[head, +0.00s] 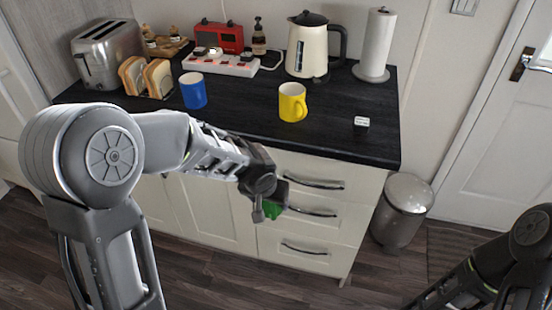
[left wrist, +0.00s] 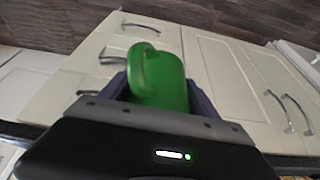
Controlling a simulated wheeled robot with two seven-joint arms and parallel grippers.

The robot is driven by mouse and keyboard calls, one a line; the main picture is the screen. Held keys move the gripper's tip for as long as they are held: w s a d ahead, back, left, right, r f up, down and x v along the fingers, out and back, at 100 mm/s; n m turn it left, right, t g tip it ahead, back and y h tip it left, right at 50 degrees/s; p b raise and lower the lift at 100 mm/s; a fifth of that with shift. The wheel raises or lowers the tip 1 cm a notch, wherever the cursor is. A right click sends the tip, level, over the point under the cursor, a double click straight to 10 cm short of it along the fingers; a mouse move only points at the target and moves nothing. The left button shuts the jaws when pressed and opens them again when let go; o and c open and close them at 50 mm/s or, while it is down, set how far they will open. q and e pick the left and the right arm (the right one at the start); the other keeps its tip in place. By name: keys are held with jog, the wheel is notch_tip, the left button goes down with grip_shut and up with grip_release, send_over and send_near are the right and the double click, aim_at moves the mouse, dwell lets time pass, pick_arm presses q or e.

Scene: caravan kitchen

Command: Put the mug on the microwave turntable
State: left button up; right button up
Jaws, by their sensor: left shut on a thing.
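A green mug (left wrist: 160,82) is held in my left gripper (left wrist: 158,95), between its two fingers, with the mug's handle at the upper left in the left wrist view. In the head view, my left gripper (head: 268,200) is in front of the drawers, below the counter edge, and only a small part of the green mug (head: 272,208) shows behind it. My right arm shows at the lower right of the head view, and its gripper fingers are not seen. No microwave or turntable is in view.
The black counter (head: 335,130) holds a blue mug (head: 193,90), a yellow mug (head: 292,102), a kettle (head: 309,50), a toaster (head: 105,52), a power strip (head: 220,64) and a paper towel roll (head: 376,45). A bin (head: 402,212) stands right of the drawers.

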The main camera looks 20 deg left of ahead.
pick_arm(q)
notch_tip(320, 180, down, 9)
jog(key=s+a, duration=0.1)
jog(key=s, duration=0.1)
jog(key=shift+s+a+r, duration=0.15)
jog(key=shift+s+a, duration=0.05)
jog(key=shift+s, duration=0.2)
